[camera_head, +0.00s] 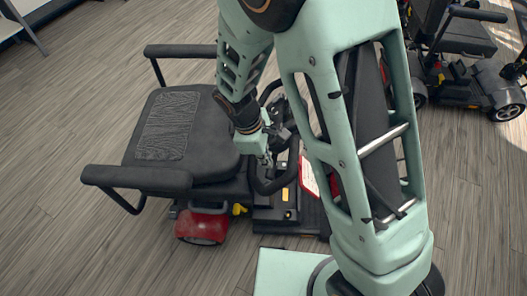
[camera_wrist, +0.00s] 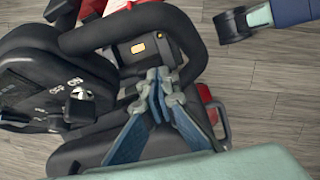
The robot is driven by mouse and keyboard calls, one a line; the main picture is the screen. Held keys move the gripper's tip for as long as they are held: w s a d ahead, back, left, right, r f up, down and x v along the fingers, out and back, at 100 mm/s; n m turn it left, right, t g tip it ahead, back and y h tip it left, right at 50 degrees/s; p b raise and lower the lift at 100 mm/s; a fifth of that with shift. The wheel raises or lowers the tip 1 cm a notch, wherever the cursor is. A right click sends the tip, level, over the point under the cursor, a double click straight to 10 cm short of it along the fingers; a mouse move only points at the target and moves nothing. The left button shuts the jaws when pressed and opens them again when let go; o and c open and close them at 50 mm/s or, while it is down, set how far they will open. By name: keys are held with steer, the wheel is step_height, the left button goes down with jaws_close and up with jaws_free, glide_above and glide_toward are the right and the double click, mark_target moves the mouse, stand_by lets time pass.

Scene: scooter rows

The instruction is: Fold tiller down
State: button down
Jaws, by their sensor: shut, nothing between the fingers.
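The scooter's tiller, with its black loop handlebar (camera_head: 262,185), stands in front of the seat in the head view, partly hidden by my arm. In the wrist view the handlebar (camera_wrist: 130,24) curves across the top, and the dark control console (camera_wrist: 38,88) is at the left. The lower tiller and its hinge are hidden. My gripper (camera_head: 266,158) is at the tiller's head, beside the loop. In the wrist view its fingertips (camera_wrist: 158,77) are together and empty, close to the inside of the loop; whether they touch it I cannot tell.
The black scooter seat (camera_head: 190,135) with two armrests (camera_head: 135,178) is left of my gripper. A red rear cover (camera_head: 203,226) sits low beside it. A second scooter (camera_head: 470,75) stands at the upper right. Wooden floor (camera_head: 90,250) is clear at lower left.

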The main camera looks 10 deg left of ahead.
mark_target(291, 163)
steer(key=shift+d+f, duration=0.2)
steer(key=shift+d, duration=1.8)
steer(key=shift+d+r+p, duration=0.9)
steer(key=shift+r, duration=0.1)
steer(key=shift+d+r, duration=0.1)
steer(key=shift+d, duration=0.2)
